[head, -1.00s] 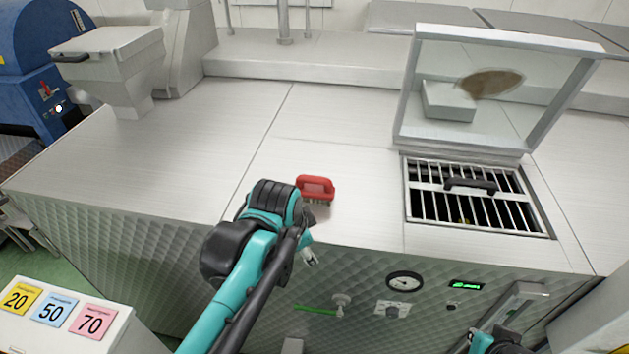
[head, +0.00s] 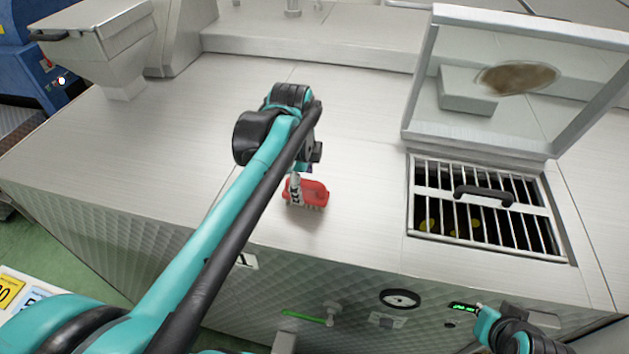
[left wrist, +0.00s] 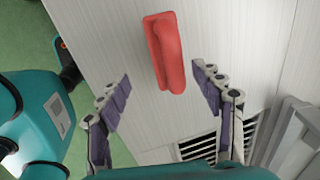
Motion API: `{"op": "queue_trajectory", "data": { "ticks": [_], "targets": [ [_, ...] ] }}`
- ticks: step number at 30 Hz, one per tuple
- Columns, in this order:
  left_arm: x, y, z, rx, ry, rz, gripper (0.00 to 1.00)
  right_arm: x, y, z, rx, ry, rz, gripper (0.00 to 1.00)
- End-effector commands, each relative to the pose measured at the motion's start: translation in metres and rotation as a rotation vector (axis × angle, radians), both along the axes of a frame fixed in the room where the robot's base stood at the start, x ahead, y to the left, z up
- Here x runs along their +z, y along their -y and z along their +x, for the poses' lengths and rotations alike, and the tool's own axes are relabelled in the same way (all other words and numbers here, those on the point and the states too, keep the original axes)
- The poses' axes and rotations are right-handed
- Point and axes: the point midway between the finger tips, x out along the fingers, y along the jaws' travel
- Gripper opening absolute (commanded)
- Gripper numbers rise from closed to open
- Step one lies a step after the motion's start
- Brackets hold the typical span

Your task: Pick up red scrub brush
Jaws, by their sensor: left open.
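The red scrub brush (head: 313,194) lies on the steel counter near its front edge, with pale bristles along its lower side. In the left wrist view the brush (left wrist: 164,52) shows from above, beyond and between the fingertips. My left gripper (head: 296,190) is over the counter at the brush and partly covers its left end in the head view. In the left wrist view the left gripper (left wrist: 163,84) is open, with one purple-padded finger on each side and nothing held. Part of my right arm (head: 505,335) shows at the lower right; its fingers cannot be made out clearly.
A barred grate (head: 480,208) with a black handle is set in the counter (head: 180,150) right of the brush, under a raised clear lid (head: 500,85). A steel hopper (head: 100,50) stands at the back left. The counter left of the brush is bare.

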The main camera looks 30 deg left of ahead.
Motion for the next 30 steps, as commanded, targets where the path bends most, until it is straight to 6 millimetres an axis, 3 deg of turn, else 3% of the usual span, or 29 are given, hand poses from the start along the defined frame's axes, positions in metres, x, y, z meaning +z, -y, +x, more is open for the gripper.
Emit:
{"op": "queue_trajectory", "data": {
  "ticks": [7, 21, 30],
  "targets": [
    [-0.010, -0.001, 0.003, -0.004, -0.001, 0.001, 0.66, 0.000, 0.000, 0.000, 0.000, 0.000, 0.000, 0.00],
    [-0.070, -0.013, 0.015, -0.005, -0.001, 0.001, 0.66, 0.004, 0.000, 0.000, 0.000, 0.000, 0.000, 0.00],
    [-0.076, -0.013, 0.015, -0.004, -0.001, 0.001, 0.66, 0.004, 0.000, 0.000, 0.000, 0.000, 0.000, 0.00]
  ]
}}
